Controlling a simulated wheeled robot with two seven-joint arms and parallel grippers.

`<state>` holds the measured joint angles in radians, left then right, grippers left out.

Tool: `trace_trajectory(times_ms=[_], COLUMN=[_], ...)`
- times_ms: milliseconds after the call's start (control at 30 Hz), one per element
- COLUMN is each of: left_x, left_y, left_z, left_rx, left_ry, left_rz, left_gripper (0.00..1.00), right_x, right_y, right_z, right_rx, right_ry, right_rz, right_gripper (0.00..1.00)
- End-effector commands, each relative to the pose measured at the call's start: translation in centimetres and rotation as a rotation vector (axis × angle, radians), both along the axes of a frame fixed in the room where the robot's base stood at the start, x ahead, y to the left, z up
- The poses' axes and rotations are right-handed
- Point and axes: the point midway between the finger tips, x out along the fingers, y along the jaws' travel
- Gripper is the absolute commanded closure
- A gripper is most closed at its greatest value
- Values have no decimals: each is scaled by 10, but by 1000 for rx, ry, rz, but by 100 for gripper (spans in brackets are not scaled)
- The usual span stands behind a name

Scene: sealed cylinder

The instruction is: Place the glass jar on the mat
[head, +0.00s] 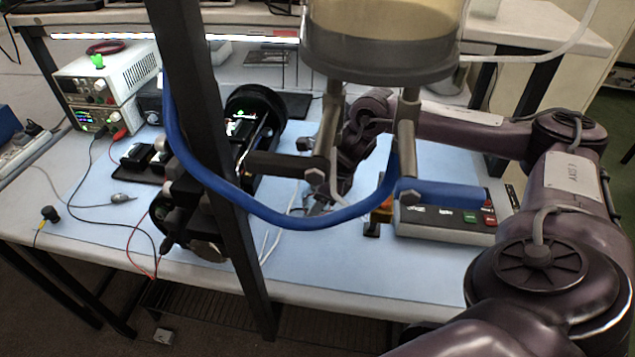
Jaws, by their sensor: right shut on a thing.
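My right arm reaches in from the right, and my right gripper (325,203) is low over the middle of the table, behind the blue hose and a metal bracket. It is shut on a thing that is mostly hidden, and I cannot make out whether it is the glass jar. No glass jar shows clearly on the table. A pale blue mat (420,270) covers much of the table top. My left gripper is not in view.
A clear cylinder with tan contents (385,25) hangs in front at the top. A dark post (215,150) and blue hose (285,217) cross the view. Dark equipment (255,105) stands left of centre, a control box (445,222) at right, power supplies (105,80) at far left.

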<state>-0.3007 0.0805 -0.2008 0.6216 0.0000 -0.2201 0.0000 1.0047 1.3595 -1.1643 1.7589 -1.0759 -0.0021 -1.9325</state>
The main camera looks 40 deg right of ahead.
Motion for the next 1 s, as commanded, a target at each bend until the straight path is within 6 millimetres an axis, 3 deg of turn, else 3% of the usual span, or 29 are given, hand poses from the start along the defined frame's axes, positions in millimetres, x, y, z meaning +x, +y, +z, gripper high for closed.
trace_trajectory(times_ms=[333, 367, 500, 800, 1000], left_x=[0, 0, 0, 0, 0], left_y=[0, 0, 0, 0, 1], left_z=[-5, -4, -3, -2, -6], left_rx=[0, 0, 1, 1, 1], left_ry=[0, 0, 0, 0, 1], left_rz=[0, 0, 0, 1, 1], left_gripper=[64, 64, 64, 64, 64], right_x=[0, 0, 0, 0, -4], right_y=[0, 0, 0, 0, -5], right_z=[-5, -4, -3, -2, 17], right_rx=[1, 1, 1, 0, 0], right_ry=[-1, 1, 1, 0, -5], right_rz=[0, 0, 0, 0, 0], right_gripper=[69, 39, 20, 20, 20])
